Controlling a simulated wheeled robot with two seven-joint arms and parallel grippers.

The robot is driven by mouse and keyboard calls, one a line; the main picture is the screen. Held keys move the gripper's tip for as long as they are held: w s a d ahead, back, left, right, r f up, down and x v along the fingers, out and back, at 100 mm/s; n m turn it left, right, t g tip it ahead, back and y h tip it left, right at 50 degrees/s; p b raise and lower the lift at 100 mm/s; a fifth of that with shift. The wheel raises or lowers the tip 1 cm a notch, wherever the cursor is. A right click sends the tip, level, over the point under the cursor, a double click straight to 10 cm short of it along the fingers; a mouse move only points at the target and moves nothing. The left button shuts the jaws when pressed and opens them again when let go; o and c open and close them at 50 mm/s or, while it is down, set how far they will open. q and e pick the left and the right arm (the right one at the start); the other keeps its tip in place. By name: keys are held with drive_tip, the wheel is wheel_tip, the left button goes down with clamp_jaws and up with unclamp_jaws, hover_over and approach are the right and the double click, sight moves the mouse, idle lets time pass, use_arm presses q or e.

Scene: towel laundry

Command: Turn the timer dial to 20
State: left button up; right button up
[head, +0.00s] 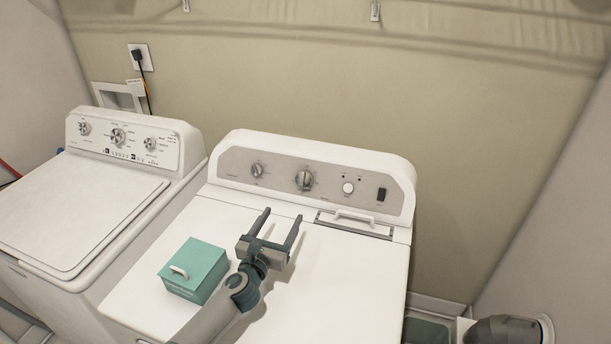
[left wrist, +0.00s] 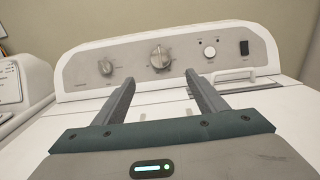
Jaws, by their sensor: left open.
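The dryer's control panel (head: 225,165) carries two dials. The larger middle dial (head: 304,180) is silver with a raised grip, and it also shows in the left wrist view (left wrist: 160,57). A smaller dial (head: 257,170) sits to its left and shows in the left wrist view (left wrist: 105,67). I cannot read the markings or tell which dial is the timer. My left gripper (head: 279,216) is open and empty above the dryer top, in front of the panel and apart from the dials. Its two fingers (left wrist: 156,92) point towards the panel. My right gripper is not clearly seen.
A teal box (head: 194,270) with a white handle sits on the dryer top (head: 340,285), left of my left arm. A round white button (head: 348,188) and a dark switch (head: 381,194) are right of the dials. A washer (head: 75,215) stands at left.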

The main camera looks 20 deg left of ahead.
use_arm(q)
drive_tip(key=shift+w, duration=0.15)
drive_tip(key=shift+s+r, duration=0.2)
drive_tip(key=shift+s, duration=0.05)
drive_tip(key=shift+w, duration=0.7)
approach(302, 180)
drive_tip(key=shift+w+p, duration=0.1)
drive_tip(key=shift+p, duration=0.25)
drive_tip(key=w+b, duration=0.1)
drive_tip(key=w, duration=0.6)
drive_tip(key=shift+w+d+f, duration=0.1)
drive_tip(key=shift+w+d, duration=0.05)
drive_tip(key=shift+w, duration=0.05)
drive_tip(key=shift+w+b, duration=0.35)
drive_tip(key=shift+w, duration=0.3)
drive_tip(key=c, duration=1)
